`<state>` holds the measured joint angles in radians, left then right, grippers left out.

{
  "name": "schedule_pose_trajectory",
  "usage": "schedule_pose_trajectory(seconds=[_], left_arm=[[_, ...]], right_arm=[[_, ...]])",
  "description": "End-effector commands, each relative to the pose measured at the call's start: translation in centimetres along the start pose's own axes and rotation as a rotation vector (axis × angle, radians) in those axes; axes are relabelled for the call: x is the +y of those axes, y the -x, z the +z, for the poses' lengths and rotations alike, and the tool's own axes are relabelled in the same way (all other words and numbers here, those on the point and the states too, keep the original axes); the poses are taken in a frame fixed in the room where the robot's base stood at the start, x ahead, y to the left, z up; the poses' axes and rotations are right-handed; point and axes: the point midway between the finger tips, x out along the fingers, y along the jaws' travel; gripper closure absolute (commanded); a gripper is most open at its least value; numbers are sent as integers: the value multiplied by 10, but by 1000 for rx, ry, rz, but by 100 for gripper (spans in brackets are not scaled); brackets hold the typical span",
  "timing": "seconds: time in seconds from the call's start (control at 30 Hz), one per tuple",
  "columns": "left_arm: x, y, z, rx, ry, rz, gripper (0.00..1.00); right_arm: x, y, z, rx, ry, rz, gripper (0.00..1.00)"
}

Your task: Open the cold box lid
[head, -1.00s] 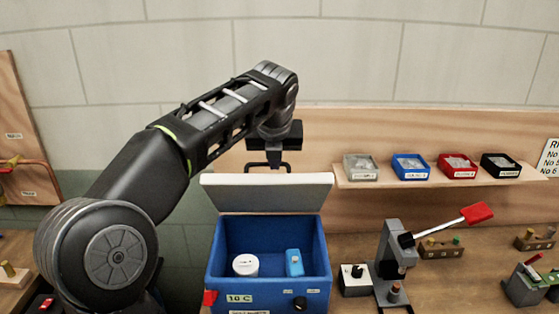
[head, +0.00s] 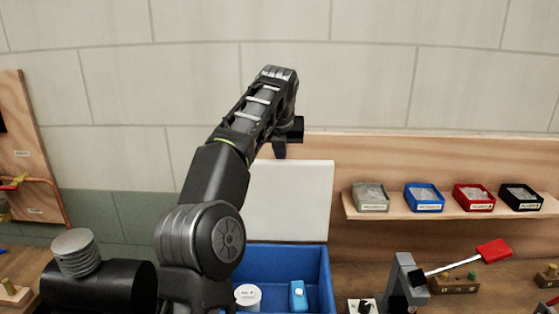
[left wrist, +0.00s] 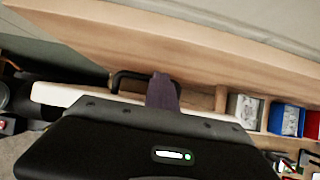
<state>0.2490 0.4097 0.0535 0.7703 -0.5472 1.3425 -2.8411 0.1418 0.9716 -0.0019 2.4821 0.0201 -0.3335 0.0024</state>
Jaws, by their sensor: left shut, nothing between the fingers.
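The cold box (head: 321,262) is a blue open-topped box at the bottom middle of the head view. Its white lid (head: 300,200) stands up at the back, and the inside is open to view. A white round tub (head: 248,296) and a small blue item (head: 298,295) are inside. My left gripper (head: 280,150) is at the lid's top edge, partly hidden by my arm. In the left wrist view its shut, empty fingers (left wrist: 163,92) are beside the black lid handle (left wrist: 128,76), by the lid's edge (left wrist: 62,95); contact is unclear. My right gripper is not in view.
A wooden shelf (head: 455,212) right of the lid carries grey, blue, red and black bins. A grey lever press (head: 405,280) with a red handle (head: 494,250) stands right of the box. A wooden backboard runs close behind the lid.

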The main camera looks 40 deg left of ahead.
Motion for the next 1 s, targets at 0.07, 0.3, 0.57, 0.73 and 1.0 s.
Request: schedule_pose_trajectory(seconds=[0.07, 0.3, 0.57, 0.73, 1.0], left_arm=[[0, -4, 3, -1, 1, 0, 100], [1, -6, 6, -1, 0, 1, 100], [1, -5, 6, -1, 1, 1, 100], [0, -1, 5, -1, 1, 0, 100], [-6, 28, 0, -3, 3, 2, 100]], right_arm=[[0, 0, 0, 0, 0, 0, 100], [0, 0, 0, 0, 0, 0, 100], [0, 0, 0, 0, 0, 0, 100], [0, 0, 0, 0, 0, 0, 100], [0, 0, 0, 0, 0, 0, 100]])
